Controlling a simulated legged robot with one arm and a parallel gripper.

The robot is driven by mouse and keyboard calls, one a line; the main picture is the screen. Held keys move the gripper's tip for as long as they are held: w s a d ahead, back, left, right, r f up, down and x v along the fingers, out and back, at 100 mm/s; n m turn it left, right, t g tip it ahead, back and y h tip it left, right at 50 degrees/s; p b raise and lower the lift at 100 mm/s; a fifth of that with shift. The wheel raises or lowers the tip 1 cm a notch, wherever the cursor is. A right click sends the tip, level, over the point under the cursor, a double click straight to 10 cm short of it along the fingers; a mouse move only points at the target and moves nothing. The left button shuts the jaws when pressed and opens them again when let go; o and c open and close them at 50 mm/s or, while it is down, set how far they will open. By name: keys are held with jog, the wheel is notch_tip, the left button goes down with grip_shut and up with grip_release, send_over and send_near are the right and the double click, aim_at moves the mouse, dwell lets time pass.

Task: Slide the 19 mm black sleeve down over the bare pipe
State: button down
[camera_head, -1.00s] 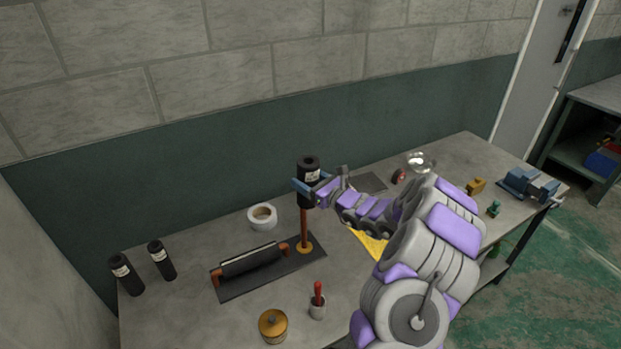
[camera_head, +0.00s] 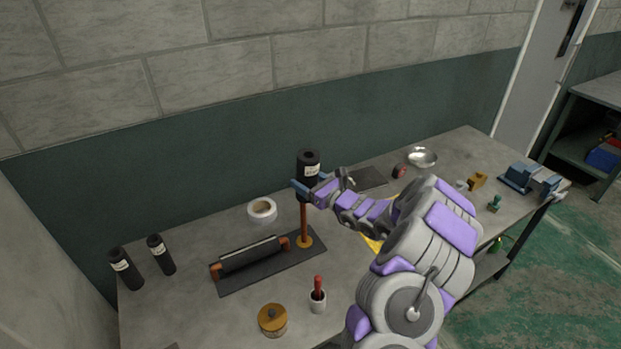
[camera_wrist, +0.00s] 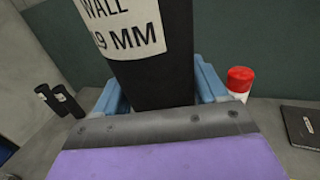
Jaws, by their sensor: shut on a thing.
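The black sleeve (camera_head: 309,165) is upright at the top of the bare copper pipe (camera_head: 303,221), with most of the pipe showing below it. In the wrist view the sleeve (camera_wrist: 150,70) carries a white label ending in "9 MM". My gripper (camera_head: 306,190) is shut on the sleeve's lower part, its blue fingers on either side. How far the sleeve is over the pipe end is hidden by the sleeve and fingers.
A black-covered horizontal pipe (camera_head: 250,254) lies on the board's left. Two other black sleeves (camera_head: 126,269) (camera_head: 161,255) stand at the left. A vise (camera_head: 531,178) sits at the far right.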

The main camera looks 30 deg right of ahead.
jog(key=f, duration=0.1)
jog(key=a+f, duration=0.1)
jog(key=f, duration=0.1)
jog(key=shift+s+a+f+g, duration=0.1)
jog(key=shift+a+f+g, duration=0.15)
jog(key=shift+a+g, duration=0.15)
jog(key=shift+f, duration=0.25)
jog(key=shift+w+f+b, duration=0.35)
jog(key=shift+w+f, duration=0.05)
jog(key=shift+w, duration=0.3)
jog(key=shift+s, duration=0.1)
jog(key=shift+d+f+t+b, duration=0.1)
jog(key=shift+f+t+b, duration=0.25)
jog(key=shift+f, duration=0.2)
